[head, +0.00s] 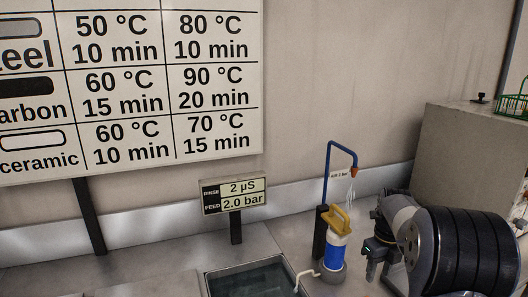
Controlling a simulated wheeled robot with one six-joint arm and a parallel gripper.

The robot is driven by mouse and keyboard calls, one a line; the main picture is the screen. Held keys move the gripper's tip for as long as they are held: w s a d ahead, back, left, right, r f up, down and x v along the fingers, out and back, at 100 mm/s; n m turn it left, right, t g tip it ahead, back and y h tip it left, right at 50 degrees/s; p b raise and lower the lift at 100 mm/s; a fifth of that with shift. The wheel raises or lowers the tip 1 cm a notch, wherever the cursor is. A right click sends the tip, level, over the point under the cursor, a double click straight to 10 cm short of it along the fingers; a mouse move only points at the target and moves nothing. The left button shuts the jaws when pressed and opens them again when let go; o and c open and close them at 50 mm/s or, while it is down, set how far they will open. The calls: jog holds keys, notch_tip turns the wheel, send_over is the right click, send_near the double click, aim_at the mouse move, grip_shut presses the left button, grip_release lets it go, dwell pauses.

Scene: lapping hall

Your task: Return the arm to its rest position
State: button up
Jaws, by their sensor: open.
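My gripper (376,264) shows at the lower right in the head view, pointing down at the end of my dark, ribbed arm. Its jaws are open and nothing shows between them. It hangs just right of a blue and white canister (336,251) with a yellow handle; I cannot tell whether they touch. The arm's lower part is cut off by the picture edge.
A blue bent pipe (327,165) with an orange nozzle stands behind the canister. A sunken basin (255,281) lies left of it, with a small display (234,195) behind. A grey cabinet (465,150) bearing a green basket (513,104) stands right. A large sign (130,85) hangs left.

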notch_tip(320, 180, down, 10)
jog(key=shift+f, duration=0.1)
jog(key=shift+a+f, duration=0.15)
jog(key=shift+f, duration=0.1)
jog(key=shift+s+a+n, duration=0.15)
jog(key=shift+a+n, duration=0.05)
jog(key=shift+n, duration=0.45)
jog(key=shift+s+a+n, duration=0.1)
jog(key=shift+a+n, duration=0.1)
jog(key=shift+n, duration=0.45)
